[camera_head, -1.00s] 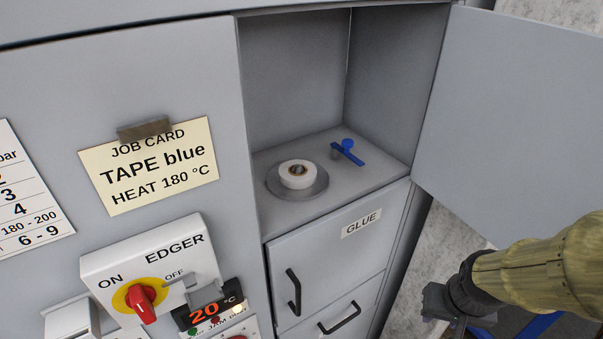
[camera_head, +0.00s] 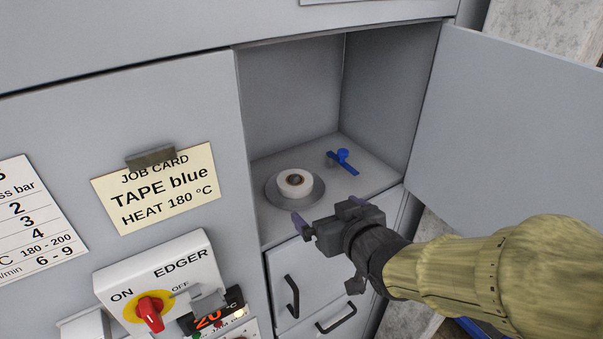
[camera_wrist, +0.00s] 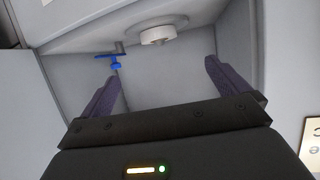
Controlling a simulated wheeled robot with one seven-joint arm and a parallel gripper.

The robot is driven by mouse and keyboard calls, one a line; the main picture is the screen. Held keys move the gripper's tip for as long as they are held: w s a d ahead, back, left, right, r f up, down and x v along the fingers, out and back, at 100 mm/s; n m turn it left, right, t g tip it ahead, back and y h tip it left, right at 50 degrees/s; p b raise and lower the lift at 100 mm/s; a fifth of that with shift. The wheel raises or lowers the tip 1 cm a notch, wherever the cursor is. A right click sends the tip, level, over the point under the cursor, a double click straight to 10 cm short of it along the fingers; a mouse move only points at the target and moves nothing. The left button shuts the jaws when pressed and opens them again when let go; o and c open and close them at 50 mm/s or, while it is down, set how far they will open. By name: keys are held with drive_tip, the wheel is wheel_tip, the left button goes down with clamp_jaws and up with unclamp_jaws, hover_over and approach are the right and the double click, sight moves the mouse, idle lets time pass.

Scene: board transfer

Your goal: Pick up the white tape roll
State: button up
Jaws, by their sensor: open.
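The white tape roll (camera_head: 290,189) lies flat on a round grey disc (camera_head: 315,194) on the floor of the open cabinet compartment. It also shows in the wrist view (camera_wrist: 158,36), at the top centre and beyond my fingertips. My gripper (camera_head: 328,211) is open and empty, in front of the compartment and to the right of the roll in the head view. In the wrist view my two purple fingers (camera_wrist: 163,75) are spread wide, with the roll between their lines but well apart from them.
A blue handled piece (camera_head: 343,158) lies right of and behind the roll. The compartment's left wall edge and the open door (camera_head: 510,120) on the right bound the opening. A card reading TAPE blue (camera_head: 155,188) hangs left, above the EDGER switch (camera_head: 150,306).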

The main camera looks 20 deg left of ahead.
drive_tip(key=shift+w, duration=0.1)
drive_tip(key=p, duration=0.5)
approach(300, 187)
drive_tip(key=shift+x, duration=2.55)
drive_tip(key=shift+a, duration=0.15)
drive_tip(key=shift+p+x, duration=0.75)
drive_tip(key=shift+p, duration=0.2)
drive_tip(key=shift+p+x, duration=0.95)
drive_tip(key=shift+x, duration=0.8)
drive_tip(key=shift+f, duration=0.1)
drive_tip(key=c, duration=1)
